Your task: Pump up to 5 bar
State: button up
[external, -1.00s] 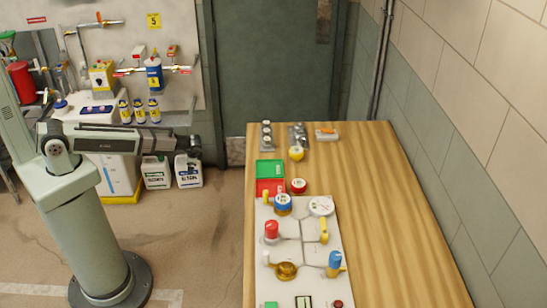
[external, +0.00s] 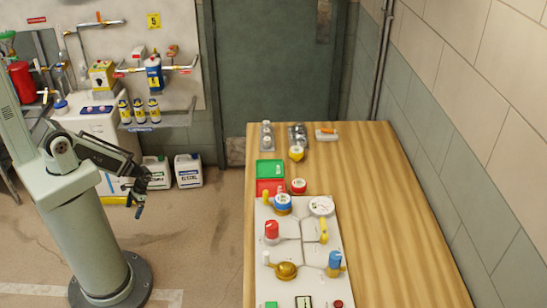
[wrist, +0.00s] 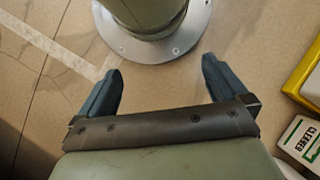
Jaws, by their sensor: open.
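A light valve panel (external: 303,258) lies on the wooden table. On it are a red knob or handle (external: 271,231), a blue handle (external: 334,262), a yellow lever (external: 323,230), a brass round part (external: 286,270) and a blue-and-white round part (external: 283,203). A white round gauge (external: 321,206) is at its upper right; its reading is too small to tell. My gripper (external: 138,212) is open and empty, pointing down over the floor, left of the table and well away from the panel. In the wrist view my gripper (wrist: 160,85) has its fingers spread, with my base behind them.
The wooden table (external: 400,220) is bare along its right side. Green (external: 270,169) and red (external: 270,187) trays, a red-and-white roll (external: 298,186) and a yellow item (external: 296,153) sit behind the panel. White jugs (external: 188,171) stand on the floor. A cluttered wall shelf is at left.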

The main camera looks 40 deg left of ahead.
jog(key=s, duration=0.1)
jog(key=s+n, duration=0.1)
jog(key=s, duration=0.1)
jog(key=shift+s+d+f+g+h, duration=0.1)
jog(key=shift+s+g+h, duration=0.1)
jog(key=shift+g+h, duration=0.15)
jog(key=shift+w, duration=0.1)
dwell(1.6)
